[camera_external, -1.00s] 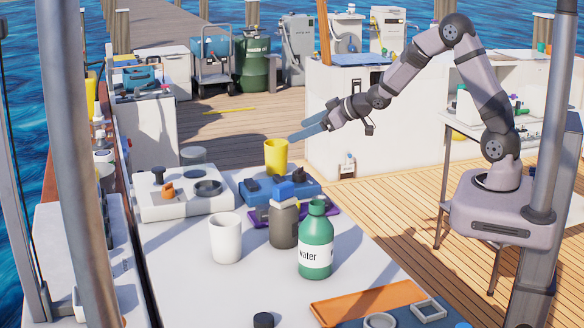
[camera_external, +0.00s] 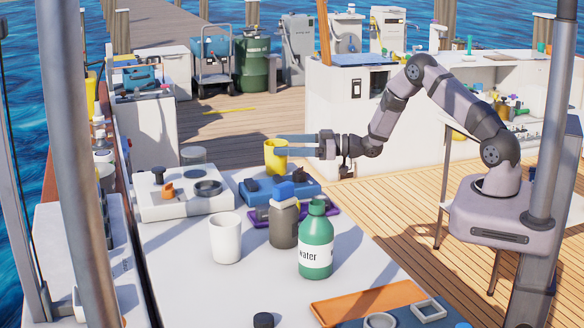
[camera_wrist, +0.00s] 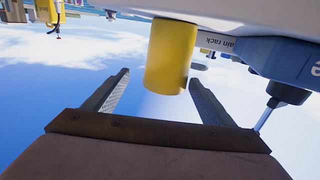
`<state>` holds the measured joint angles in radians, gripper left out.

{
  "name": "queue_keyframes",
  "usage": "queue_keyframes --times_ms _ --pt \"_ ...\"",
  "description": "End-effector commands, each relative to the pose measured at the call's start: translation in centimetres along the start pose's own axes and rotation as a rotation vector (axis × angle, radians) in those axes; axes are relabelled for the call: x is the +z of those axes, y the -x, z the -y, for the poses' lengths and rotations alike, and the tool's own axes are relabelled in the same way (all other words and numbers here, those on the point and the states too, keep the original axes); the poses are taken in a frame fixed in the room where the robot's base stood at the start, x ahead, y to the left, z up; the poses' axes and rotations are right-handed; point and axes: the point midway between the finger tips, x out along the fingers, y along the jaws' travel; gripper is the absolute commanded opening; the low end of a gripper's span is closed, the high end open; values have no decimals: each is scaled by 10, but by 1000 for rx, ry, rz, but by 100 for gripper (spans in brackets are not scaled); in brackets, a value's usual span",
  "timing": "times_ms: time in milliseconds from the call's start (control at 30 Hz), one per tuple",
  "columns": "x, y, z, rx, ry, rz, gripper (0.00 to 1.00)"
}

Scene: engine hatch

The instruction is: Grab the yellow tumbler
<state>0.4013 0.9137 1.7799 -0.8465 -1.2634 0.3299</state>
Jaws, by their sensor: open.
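The yellow tumbler (camera_external: 271,156) stands upright at the far end of the white table, behind the blue rack. My gripper (camera_external: 284,144) is at the tumbler's upper part, coming from the right, with its fingers reaching toward it. In the wrist view the tumbler (camera_wrist: 170,55) is ahead of my open fingers, between their lines and nearer the right fingertip. My gripper (camera_wrist: 158,82) looks empty. Whether a finger touches the tumbler I cannot tell.
The blue rack (camera_external: 300,191) is just in front of the tumbler. A white cup (camera_external: 225,238), a grey bottle (camera_external: 284,226) and a green water bottle (camera_external: 316,240) stand nearer on the table. A white burner unit (camera_external: 184,203) is to the left.

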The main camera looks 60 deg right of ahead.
Motion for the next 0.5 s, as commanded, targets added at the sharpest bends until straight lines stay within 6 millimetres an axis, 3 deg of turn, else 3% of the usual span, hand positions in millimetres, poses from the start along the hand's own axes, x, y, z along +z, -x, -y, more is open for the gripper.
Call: queue_keyframes --times_ms 500 --pt "-1 -31 6 -1 -1 1 77"
